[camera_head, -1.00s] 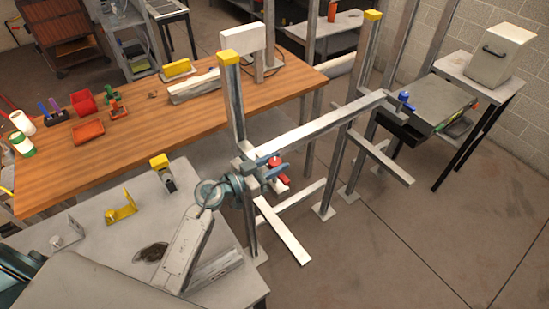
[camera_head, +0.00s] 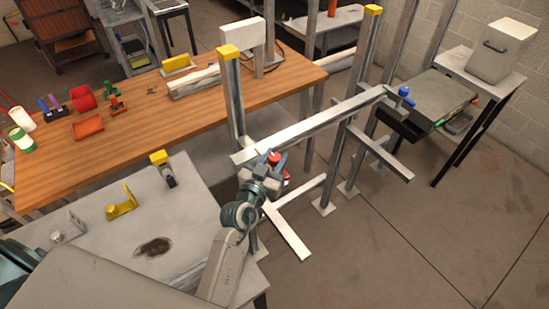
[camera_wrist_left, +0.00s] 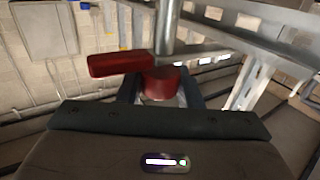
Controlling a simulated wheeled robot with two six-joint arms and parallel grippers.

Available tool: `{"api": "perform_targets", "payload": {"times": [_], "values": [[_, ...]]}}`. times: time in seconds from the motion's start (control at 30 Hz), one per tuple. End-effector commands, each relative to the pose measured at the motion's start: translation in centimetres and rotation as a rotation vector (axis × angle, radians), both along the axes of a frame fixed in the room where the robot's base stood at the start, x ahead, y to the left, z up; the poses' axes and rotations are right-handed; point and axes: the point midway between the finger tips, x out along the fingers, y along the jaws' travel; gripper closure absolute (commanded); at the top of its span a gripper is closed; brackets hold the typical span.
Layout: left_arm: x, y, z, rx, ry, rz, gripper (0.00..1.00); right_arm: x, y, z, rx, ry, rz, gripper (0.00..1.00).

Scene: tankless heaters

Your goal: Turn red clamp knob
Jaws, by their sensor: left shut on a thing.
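The red clamp knob (camera_head: 274,158) sits by the near upright post, just below the grey horizontal beam (camera_head: 310,130). In the left wrist view, the knob's red hub (camera_wrist_left: 160,83) is between my fingers and its red lever (camera_wrist_left: 118,64) points left. A metal rod rises above the hub. My left gripper (camera_head: 275,165) is shut on the red clamp knob, its fingers on either side. The gripper partly hides the knob in the head view. My right gripper is not in view.
A blue knob (camera_head: 404,91) is at the beam's far end. The near post (camera_head: 235,100) has a yellow cap. A wooden table (camera_head: 150,120) with tools stands behind, and a grey table (camera_head: 180,220) lies to the left. Floor at right is clear.

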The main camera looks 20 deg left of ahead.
Motion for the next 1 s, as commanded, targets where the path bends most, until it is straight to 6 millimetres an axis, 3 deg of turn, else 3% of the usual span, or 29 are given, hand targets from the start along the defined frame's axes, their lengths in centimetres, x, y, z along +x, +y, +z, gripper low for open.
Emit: {"api": "perform_targets", "payload": {"times": [0.47, 0.5, 0.6, 1.0], "values": [[0.0, -0.02, -0.06, 0.0, 0.002, 0.01, 0.91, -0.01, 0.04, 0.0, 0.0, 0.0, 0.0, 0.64], [0.0, -0.02, -0.06, 0.0, 0.002, 0.01, 0.64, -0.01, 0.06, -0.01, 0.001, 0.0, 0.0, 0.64], [0.0, -0.01, -0.06, 0.0, 0.001, 0.01, 0.47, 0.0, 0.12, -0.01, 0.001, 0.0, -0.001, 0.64], [-0.97, 0.11, -0.21, 0.0, 0.002, 0.01, 0.47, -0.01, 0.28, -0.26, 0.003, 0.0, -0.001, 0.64]]}}
